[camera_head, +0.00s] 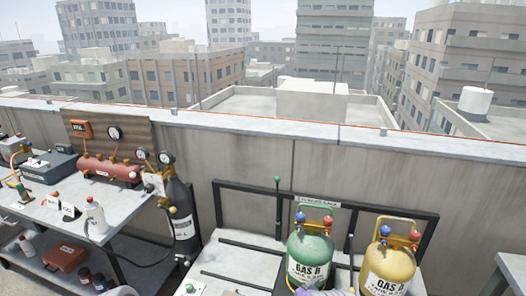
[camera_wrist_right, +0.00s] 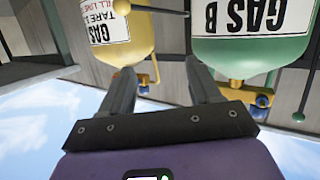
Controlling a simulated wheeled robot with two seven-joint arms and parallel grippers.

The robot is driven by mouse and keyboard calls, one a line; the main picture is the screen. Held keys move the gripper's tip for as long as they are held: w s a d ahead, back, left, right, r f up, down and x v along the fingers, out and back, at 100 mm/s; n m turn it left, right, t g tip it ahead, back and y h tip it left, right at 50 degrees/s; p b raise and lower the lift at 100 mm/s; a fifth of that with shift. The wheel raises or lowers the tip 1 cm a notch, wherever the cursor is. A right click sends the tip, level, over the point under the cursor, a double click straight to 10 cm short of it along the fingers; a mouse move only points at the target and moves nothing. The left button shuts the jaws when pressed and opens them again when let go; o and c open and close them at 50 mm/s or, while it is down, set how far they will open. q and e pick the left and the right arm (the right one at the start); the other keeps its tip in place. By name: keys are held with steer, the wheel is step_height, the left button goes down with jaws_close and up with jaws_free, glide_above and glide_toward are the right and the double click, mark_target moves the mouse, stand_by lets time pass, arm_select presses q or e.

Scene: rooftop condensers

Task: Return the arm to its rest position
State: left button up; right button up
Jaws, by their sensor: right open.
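My right gripper (camera_wrist_right: 160,78) shows in the right wrist view with its two dark fingers apart and nothing between them. The wrist picture is upside down. The green cylinder (camera_wrist_right: 252,50) labelled GAS B and a yellow cylinder (camera_wrist_right: 125,47) labelled GAS are beyond the fingers. I cannot tell how far the fingertips are from them. In the head view, only a sliver of purple from my right arm shows at the bottom edge, in front of the green cylinder (camera_head: 311,248). My left gripper is not in view.
The yellow cylinder (camera_head: 391,262) stands right of the green one, in front of a dark rail frame (camera_head: 432,228). A workbench (camera_head: 60,212) at left holds a red manifold (camera_head: 108,169), gauges and bottles. A dark grey cylinder (camera_head: 180,210) stands beside it. A concrete parapet (camera_head: 250,160) runs behind.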

steer(key=s+a+f+n+g+y, duration=0.1)
steer(key=s+f+n+y, duration=0.2)
steer(key=s+f+y, duration=0.4)
steer(key=s+a+f+n+g+y, duration=0.1)
steer(key=s+a+g+y, duration=0.1)
steer(key=s, duration=0.7)
steer(key=s+a+f+g+y, duration=0.1)
steer(key=s+a+g+y, duration=0.2)
steer(key=s, duration=0.6)
steer(key=s+a+f+n+g+y, duration=0.1)
steer(key=s+a+g+y, duration=0.2)
steer(key=s, duration=0.7)
steer(key=shift+a+f+n+g+p, duration=0.3)
steer(key=shift+a+f+g+p, duration=0.15)
steer(key=shift+a, duration=0.7)
steer(key=shift+r, duration=0.1)
steer(key=shift+c, duration=0.2)
